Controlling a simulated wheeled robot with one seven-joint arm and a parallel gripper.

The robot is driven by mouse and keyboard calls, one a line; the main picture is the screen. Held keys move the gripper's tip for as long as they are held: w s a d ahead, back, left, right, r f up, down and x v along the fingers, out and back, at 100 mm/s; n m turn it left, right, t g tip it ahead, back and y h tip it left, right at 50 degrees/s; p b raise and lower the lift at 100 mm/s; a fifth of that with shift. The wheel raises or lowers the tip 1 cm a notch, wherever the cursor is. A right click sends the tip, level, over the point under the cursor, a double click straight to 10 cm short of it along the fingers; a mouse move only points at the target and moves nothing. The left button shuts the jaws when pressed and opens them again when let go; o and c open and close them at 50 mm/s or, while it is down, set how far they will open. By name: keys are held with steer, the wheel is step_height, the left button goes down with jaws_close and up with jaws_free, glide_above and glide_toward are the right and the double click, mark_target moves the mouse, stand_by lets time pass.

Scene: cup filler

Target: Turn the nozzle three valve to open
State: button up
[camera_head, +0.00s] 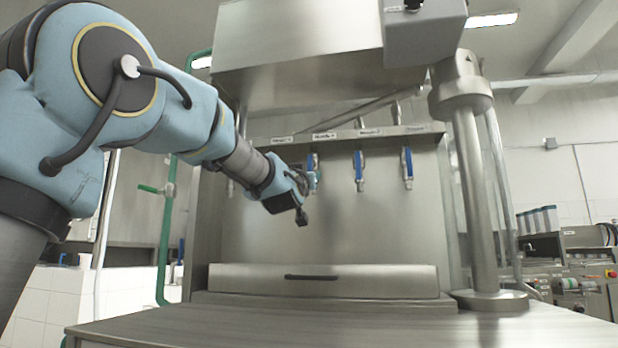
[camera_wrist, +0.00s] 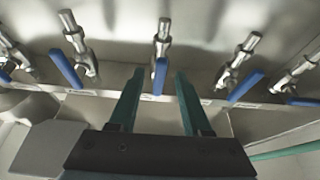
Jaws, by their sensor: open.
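A row of metal nozzles, each with a blue lever valve, hangs from the machine's back panel. In the wrist view, one blue lever (camera_wrist: 160,75) lies straight ahead, between and beyond my fingertips, roughly in line with its nozzle (camera_wrist: 162,38). My gripper (camera_wrist: 157,72) is open, with a finger on each side of that lever; contact is not clear. In the head view my gripper (camera_head: 305,181) is in front of a valve (camera_head: 311,160) and partly hides it. The labels above are too small to read surely, so I cannot tell which valve is number three.
Neighbouring levers stand to the left (camera_wrist: 66,69) and right (camera_wrist: 245,87) in the wrist view. Two more valves (camera_head: 360,170) (camera_head: 407,165) hang right of my gripper in the head view. A drawer-like front with a black handle (camera_head: 312,277) is below. The metal counter (camera_head: 330,328) is clear.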

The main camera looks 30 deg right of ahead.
steer(key=b+v, duration=0.1)
steer(key=v, duration=0.8)
steer(key=shift+s+a, duration=0.1)
